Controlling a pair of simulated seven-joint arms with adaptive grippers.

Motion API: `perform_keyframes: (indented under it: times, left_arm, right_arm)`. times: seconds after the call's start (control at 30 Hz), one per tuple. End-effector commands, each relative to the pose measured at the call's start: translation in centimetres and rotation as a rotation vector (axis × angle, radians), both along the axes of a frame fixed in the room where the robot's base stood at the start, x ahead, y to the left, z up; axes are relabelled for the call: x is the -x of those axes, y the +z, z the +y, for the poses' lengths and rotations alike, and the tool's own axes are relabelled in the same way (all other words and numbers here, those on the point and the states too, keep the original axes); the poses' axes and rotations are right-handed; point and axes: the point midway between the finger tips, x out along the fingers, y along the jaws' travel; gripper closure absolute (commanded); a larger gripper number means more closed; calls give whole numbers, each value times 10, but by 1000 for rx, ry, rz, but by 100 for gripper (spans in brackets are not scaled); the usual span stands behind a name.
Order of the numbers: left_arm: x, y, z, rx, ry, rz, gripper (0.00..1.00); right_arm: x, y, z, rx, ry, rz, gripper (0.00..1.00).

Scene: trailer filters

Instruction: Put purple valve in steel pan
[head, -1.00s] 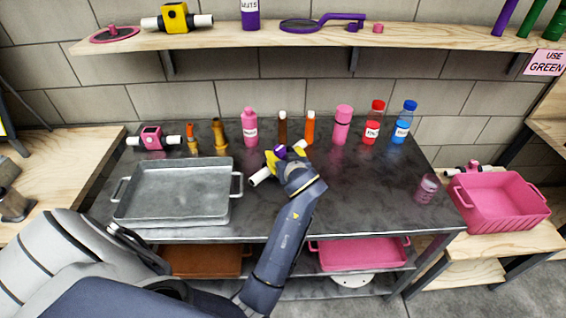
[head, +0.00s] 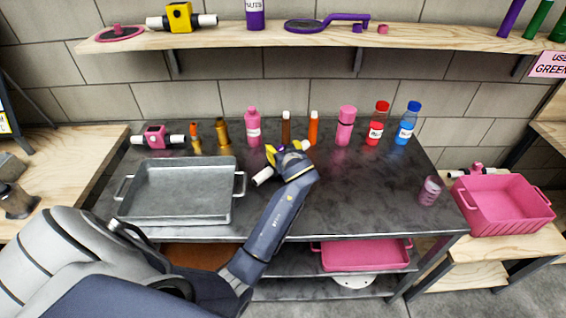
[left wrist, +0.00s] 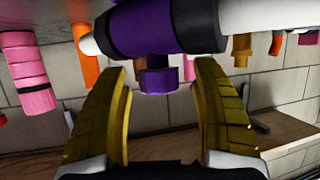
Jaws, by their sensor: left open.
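The purple valve has a purple body, a purple knob and white pipe ends. In the left wrist view the valve (left wrist: 150,30) fills the top middle, with its knob between the fingertips. In the head view one white end of the valve (head: 263,177) shows beside my left gripper (head: 285,155), which hides most of its body. My left gripper, with yellow fingers in the left wrist view (left wrist: 163,72), is open around the knob, with gaps at both sides. The steel pan (head: 180,218) is an empty grey tray on the dark table, left of the gripper. My right gripper is not in view.
A pink valve (head: 157,138) stands behind the pan. Several bottles, including a pink one (head: 253,127) and a blue-capped one (head: 407,122), line the table's back. A pink glass (head: 430,190) stands at the right. The table's right middle (head: 360,190) is clear.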

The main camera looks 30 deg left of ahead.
Motion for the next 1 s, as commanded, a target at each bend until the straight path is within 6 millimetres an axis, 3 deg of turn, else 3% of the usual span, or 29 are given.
perform_keyframes:
  times: [0.07,0.63,1.0]
  left_arm:
    - [0,0,0,0,0,0,34]
    - [0,0,0,0,0,0,100]
    - [0,1,0,-1,0,-1,100]
  right_arm:
    - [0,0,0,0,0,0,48]
    - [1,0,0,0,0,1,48]
    - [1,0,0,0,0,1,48]
